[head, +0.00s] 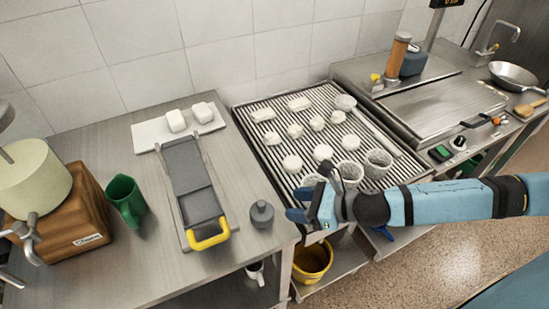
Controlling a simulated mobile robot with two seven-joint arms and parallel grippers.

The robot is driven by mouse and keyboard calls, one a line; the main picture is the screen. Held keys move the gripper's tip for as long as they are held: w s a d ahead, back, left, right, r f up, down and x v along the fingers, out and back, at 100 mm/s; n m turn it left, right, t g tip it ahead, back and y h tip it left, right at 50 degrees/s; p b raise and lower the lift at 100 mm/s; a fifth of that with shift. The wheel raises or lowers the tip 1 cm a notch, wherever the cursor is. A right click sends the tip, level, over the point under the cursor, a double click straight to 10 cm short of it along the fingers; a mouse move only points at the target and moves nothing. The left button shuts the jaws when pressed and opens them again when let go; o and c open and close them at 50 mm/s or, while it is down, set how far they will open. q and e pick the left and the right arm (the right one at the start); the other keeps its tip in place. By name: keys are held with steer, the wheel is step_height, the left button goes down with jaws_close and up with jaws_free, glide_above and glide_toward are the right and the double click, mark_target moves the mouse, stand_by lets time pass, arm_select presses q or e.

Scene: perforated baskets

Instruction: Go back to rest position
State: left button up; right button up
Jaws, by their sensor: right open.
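My right arm comes in from the right edge. My right gripper (298,204) is open and looks empty, over the front left edge of the ribbed draining table (262,150). Its fingers point left, just in front of the nearest perforated basket (313,181). I cannot tell whether they touch it. Two more baskets stand to the right, a middle one (350,170) and a right one (378,162). Several white round and oblong pieces (292,163) lie behind them on the ribs. My left gripper is not in view.
A grey slicer with a yellow handle (209,236), a dark grey weight-like knob (262,214), a green jug (125,199) and a white board (150,136) stand on the left counter. A ladle (372,128) lies on the ribs. A yellow bucket (312,262) sits below.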

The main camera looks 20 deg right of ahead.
steer(key=shift+a, duration=0.1)
steer(key=s+a+m+t+h+p, duration=0.1)
steer(key=a+m+t+p, duration=0.4)
steer(key=m, duration=1.6)
steer(key=s+d+f+m+g+h+p, duration=0.2)
steer(key=s+f+m, duration=0.7)
steer(key=m, duration=1.2)
steer(key=g+h+p, duration=0.1)
steer(key=h+p, duration=0.1)
steer(key=h, duration=0.1)
steer(key=shift+d+h, duration=0.4)
